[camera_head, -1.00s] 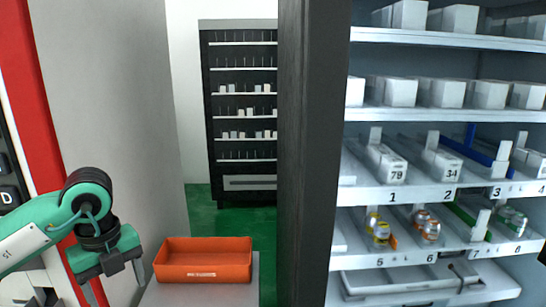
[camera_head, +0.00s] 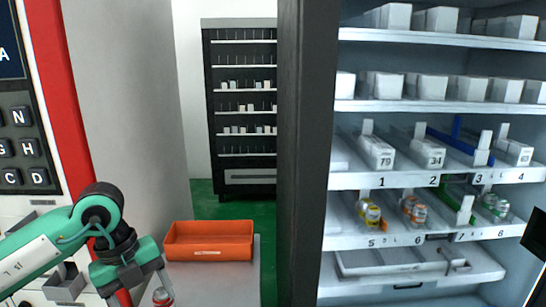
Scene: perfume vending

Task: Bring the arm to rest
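My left arm comes in from the left, green and white. Its gripper (camera_head: 150,280) hangs at the lower left, fingers pointing down, with a visible gap between them. A small red and silver can (camera_head: 163,296) shows at the bottom edge of the view, just below and beside the fingers. Its lower part is cut off, and I cannot tell if it touches a finger. My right gripper is not in view.
An orange tray (camera_head: 209,241) sits on a pale grey stand (camera_head: 215,285) right of my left gripper. A dark post (camera_head: 315,150) stands before a lit vending cabinet with white boxes and cans on numbered shelves (camera_head: 400,240). A keypad panel (camera_head: 22,150) is at the left.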

